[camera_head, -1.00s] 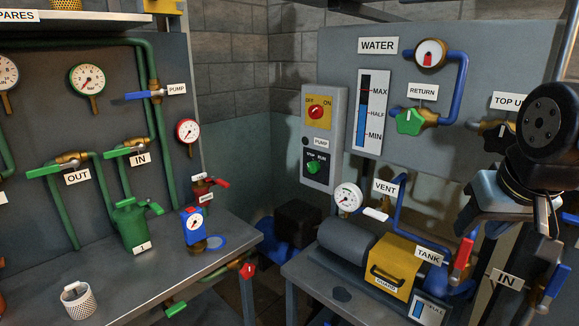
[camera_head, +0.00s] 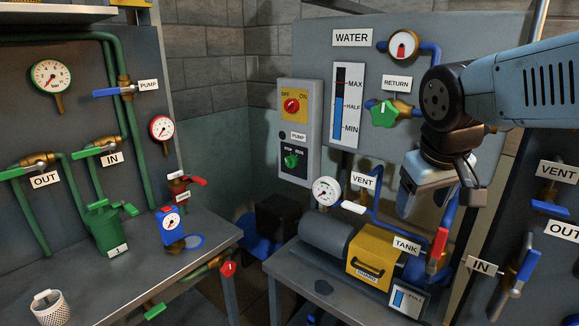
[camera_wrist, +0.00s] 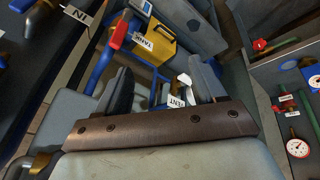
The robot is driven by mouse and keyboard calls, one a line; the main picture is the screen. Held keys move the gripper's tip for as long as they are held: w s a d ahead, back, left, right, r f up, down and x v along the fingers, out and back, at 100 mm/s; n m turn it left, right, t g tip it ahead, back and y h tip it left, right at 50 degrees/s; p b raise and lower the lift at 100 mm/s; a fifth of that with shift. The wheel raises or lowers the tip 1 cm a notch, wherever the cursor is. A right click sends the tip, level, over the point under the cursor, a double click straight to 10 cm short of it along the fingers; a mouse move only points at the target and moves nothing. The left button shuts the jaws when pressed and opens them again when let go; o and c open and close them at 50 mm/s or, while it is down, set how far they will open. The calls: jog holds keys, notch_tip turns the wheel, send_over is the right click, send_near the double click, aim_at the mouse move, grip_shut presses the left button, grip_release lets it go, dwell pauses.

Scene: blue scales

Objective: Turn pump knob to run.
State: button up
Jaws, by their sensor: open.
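The pump panel (camera_head: 298,135) is a grey box on the back wall. It has a red OFF/ON knob (camera_head: 291,105) on a yellow plate. Below, on a black plate, is a green knob (camera_head: 291,160) under the words STOP and RUN. Its exact pointing is too small to tell. My gripper (camera_head: 440,198) is to the right of the panel and lower than the green knob, apart from it, in front of the water board. In the wrist view my gripper (camera_wrist: 163,88) is open, with nothing held between its fingers. The pump panel does not show there.
A gauge (camera_head: 326,191), the VENT pipe and a yellow guard (camera_head: 374,257) stand on the bench below the panel. A green RETURN valve (camera_head: 384,112) and gauge are on the water board (camera_head: 465,40). Open space lies in front of the panel.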

jog(key=w+a+f+n+h, duration=0.1)
jog(key=w+a+n+h, duration=0.1)
jog(key=w, duration=0.5)
jog(key=w+a+f+n+h, duration=0.2)
jog(key=w+a+n+h, duration=0.1)
jog(key=w+n, duration=0.3)
jog(key=w+a+f+n+h, duration=0.1)
jog(key=w+a+n+h, duration=0.2)
jog(key=w, duration=0.5)
jog(key=shift+w+a+f+n, duration=0.15)
jog(key=shift+a+f+n, duration=0.1)
jog(key=shift+a+n, duration=0.3)
jog(key=w+a+f+n+t+h, duration=0.1)
jog(key=w+a+n+t, duration=0.15)
jog(key=a, duration=0.25)
jog(key=w+a+f+n+t+h, duration=0.1)
jog(key=w+a+f+n+t, duration=0.15)
jog(key=w+a, duration=0.2)
jog(key=n+t, duration=0.5)
jog(key=n, duration=0.2)
send_near(287, 164)
jog(key=x, duration=0.8)
jog(key=shift+w+d, duration=0.3)
